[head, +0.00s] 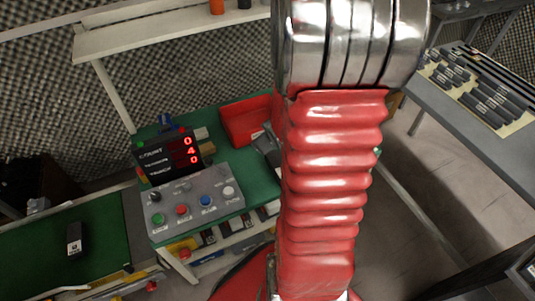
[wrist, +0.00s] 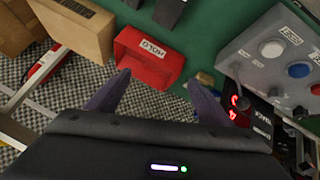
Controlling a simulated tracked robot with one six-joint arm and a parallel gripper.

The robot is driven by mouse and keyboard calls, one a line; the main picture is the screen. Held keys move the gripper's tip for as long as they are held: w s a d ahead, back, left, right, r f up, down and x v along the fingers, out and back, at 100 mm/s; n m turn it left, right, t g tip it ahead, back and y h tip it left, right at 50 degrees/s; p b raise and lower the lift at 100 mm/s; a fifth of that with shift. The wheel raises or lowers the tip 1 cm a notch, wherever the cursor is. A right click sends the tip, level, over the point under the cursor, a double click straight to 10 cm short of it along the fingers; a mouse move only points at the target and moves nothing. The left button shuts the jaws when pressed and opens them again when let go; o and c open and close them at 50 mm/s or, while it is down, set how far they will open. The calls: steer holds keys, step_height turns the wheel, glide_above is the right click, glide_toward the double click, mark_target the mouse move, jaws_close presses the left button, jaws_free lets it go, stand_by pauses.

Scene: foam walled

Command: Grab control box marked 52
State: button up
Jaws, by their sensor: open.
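No number 52 is readable on any box in either view. A small black box (head: 74,238) with a white label lies on the green mat at the left of the head view; its marking is too small to read. Several similar black boxes (head: 495,108) lie in a tray at the right. In the wrist view, a dark box (wrist: 169,11) shows at the top edge, its marking hidden. My gripper (wrist: 158,77) is open and empty, its two dark fingers apart in front of a red bin. In the head view my red arm hides much of the middle.
The red bin (wrist: 149,57), labelled HOLD, stands on the green bench. A grey button panel (head: 195,204) and a red-digit display (head: 168,153) stand left of my arm. A cardboard box (wrist: 75,25) is at the wrist view's upper left. The left green mat (head: 105,225) is mostly clear.

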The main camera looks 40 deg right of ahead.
steer(key=s+d+f+m+t, duration=0.1)
steer(key=s+f+m+t, duration=0.2)
steer(key=s+f, duration=0.9)
step_height(320, 180, down, 4)
steer(key=shift+d+f+m+t, duration=0.15)
steer(key=shift+d+m+t, duration=0.25)
steer(key=shift+t, duration=0.8)
glide_toward(273, 158)
steer(key=shift+w+d+f, duration=0.1)
steer(key=shift+d+f, duration=0.05)
steer(key=shift+f, duration=0.4)
steer(key=shift+d+f, duration=0.15)
steer(key=shift+f, duration=0.4)
steer(key=shift+w+d+f, duration=0.15)
steer(key=shift+w, duration=0.15)
steer(key=shift+w, duration=0.1)
steer(key=shift+d+x, duration=0.1)
steer(key=shift+x, duration=1.15)
steer(key=shift+d+x, duration=0.15)
steer(key=shift+x, duration=1.15)
